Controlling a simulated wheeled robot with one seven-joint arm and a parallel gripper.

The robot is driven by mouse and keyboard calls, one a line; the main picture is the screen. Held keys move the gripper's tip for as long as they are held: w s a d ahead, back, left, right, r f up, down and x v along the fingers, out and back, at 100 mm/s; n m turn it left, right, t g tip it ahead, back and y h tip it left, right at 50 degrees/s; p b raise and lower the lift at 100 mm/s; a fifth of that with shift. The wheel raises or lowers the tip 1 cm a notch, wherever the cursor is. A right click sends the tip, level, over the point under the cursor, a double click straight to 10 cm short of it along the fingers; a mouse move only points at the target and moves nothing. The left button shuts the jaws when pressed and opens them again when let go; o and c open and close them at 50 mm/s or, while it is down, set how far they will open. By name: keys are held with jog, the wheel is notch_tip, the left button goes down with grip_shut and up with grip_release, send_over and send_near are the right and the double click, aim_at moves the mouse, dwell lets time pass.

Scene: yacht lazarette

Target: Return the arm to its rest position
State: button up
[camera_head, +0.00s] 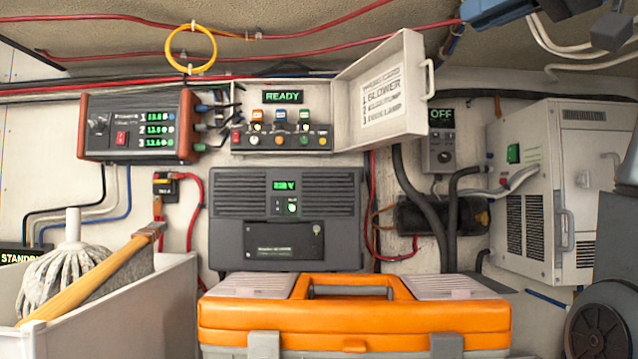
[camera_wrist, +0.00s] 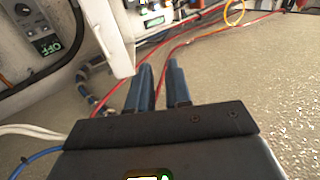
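My gripper (camera_wrist: 161,72) shows in the wrist view with its two blue fingers apart and nothing between them. The gap is narrow, and a red cable shows beyond it. In the head view, blue parts that look like my gripper's fingers (camera_head: 491,12) show at the top right edge, close under the ceiling. Most of my arm is out of view.
The open white cover (camera_head: 384,95) of the switch box stands out below and left of the blue parts; it also shows in the wrist view (camera_wrist: 115,40). A white cabinet (camera_head: 565,180) is at right. An orange toolbox (camera_head: 355,318) and a white bin (camera_head: 150,310) are in front.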

jog(key=w+d+f+m+t+h, duration=0.1)
jog(key=w+f+m+h, duration=0.3)
jog(key=f, duration=0.9)
jog(key=w+d+f+m+t, duration=0.1)
jog(key=w+f, duration=0.5)
jog(key=f, duration=0.8)
jog(key=s+f+m+h, duration=0.2)
jog(key=s+f, duration=0.1)
jog(key=f, duration=0.9)
jog(key=s+f+m+h, duration=0.1)
jog(key=s+f+h, duration=0.15)
jog(key=f, duration=1.05)
jog(key=s+f+g+h, duration=0.1)
jog(key=s+f, duration=0.7)
jog(key=s, duration=0.3)
jog(key=s+f+h, duration=0.1)
jog(key=s+f, duration=0.7)
jog(key=s, duration=0.3)
jog(key=s+a+r+n, duration=0.1)
jog(key=s+r, duration=0.1)
jog(key=s, duration=2.1)
jog(key=shift+a+r+g, duration=0.2)
jog(key=shift+r+g, duration=0.1)
jog(key=shift+g, duration=0.1)
